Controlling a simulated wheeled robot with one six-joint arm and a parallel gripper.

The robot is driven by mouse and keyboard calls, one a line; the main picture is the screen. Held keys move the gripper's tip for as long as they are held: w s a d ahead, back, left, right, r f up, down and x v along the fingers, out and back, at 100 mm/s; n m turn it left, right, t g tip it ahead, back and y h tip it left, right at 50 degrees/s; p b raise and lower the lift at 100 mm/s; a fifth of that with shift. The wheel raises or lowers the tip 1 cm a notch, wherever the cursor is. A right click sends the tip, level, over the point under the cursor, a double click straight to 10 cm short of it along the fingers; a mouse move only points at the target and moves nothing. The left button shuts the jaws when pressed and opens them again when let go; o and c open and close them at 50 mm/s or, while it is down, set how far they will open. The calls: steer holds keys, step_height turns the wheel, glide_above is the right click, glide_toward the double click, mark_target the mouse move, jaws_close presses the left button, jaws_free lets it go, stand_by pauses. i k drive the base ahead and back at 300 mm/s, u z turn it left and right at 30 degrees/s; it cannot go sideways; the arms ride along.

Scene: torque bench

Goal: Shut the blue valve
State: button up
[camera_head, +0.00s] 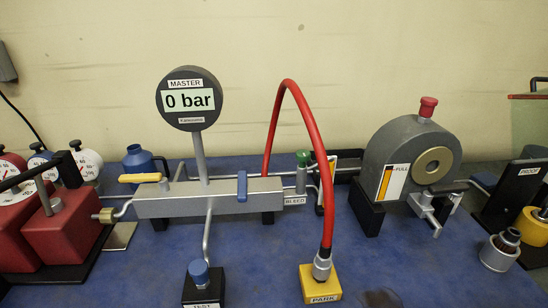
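The blue valve handle (242,186) is a short flat lever on the right half of the grey manifold block (190,205). In the picture it stands vertical, crosswise to the block's length. The yellow valve handle (140,178) at the block's left end lies along the block's length. The round gauge (190,99) above the block is labelled MASTER and reads 0 bar. My gripper is not in view, and nothing covers the blue handle.
A red hose (290,88) arches high just right of the blue handle, down to the yellow PARK block (320,283). A green knob (303,158) stands by the BLEED label. A blue-capped TEST block (201,278) sits in front. Blue mat (255,270) between them is clear.

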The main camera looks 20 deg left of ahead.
mark_target(242, 183)
steer(key=z, duration=0.3)
steer(key=k, duration=0.8)
steer(key=u, duration=1.85)
